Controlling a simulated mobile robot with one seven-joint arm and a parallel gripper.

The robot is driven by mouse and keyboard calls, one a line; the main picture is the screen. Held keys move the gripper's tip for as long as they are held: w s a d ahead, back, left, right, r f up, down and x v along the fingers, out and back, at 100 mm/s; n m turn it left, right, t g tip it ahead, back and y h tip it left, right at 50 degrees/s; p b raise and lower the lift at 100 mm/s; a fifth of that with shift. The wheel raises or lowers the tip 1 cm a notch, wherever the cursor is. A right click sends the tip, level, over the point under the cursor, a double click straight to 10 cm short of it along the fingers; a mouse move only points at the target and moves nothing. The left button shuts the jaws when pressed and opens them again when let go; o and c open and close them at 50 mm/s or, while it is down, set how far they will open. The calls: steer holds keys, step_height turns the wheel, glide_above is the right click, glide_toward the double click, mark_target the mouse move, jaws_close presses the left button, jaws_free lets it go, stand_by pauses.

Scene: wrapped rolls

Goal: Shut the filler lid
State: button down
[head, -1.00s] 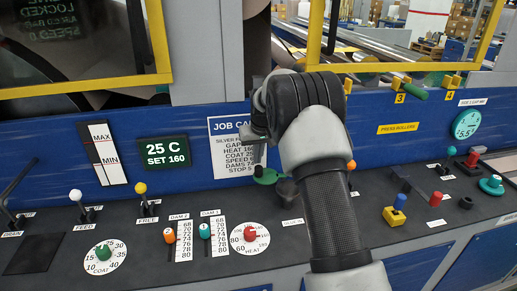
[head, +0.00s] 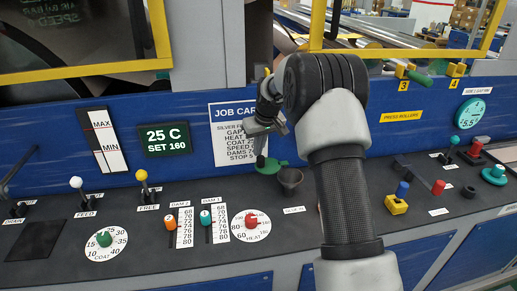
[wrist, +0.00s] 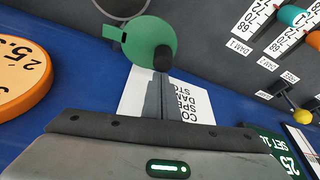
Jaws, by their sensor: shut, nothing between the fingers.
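The filler lid is a green disc with a small tab (head: 268,166), standing open beside the dark filler cup (head: 291,179) on the console. In the wrist view the lid (wrist: 146,38) fills the top middle, and the cup's rim (wrist: 122,14) shows at the top edge, uncovered. My gripper (head: 261,160) is shut and empty, pointing down at the lid. In the wrist view its narrow fingers reach to a dark round knob in front of the lid; I cannot tell whether they touch it.
The job card (head: 238,130) is on the blue panel just behind my gripper. A red heat knob (head: 251,221) and two dam sliders lie to the left. A yellow-and-blue switch (head: 397,200) is on the right. An orange dial (wrist: 20,78) shows in the wrist view.

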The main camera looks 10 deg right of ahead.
mark_target(259, 161)
steer(key=s+n+b, duration=0.1)
steer(key=s+n, duration=0.1)
steer(key=s+n+y, duration=0.1)
steer(key=s+n, duration=0.1)
steer(key=shift+d+n+g+b, duration=0.2)
steer(key=shift+n+g+b, duration=0.1)
steer(key=shift+b, duration=0.1)
steer(key=s+d+n+g, duration=0.1)
steer(key=s+d+n, duration=0.1)
steer(key=n, duration=0.2)
steer(key=s+d+n+g+y+p, duration=0.1)
steer(key=s+d+n, duration=0.1)
steer(key=n, duration=0.1)
steer(key=s+d+n+g+p, duration=0.1)
steer(key=s+d+n, duration=0.1)
steer(key=n, duration=0.2)
steer(key=shift+s+d+n+y, duration=0.2)
steer(key=shift+s+n+y, duration=0.1)
steer(key=shift+y, duration=0.1)
steer(key=shift+s+d, duration=0.15)
steer(key=shift+d, duration=0.3)
steer(key=shift+d+r, duration=0.1)
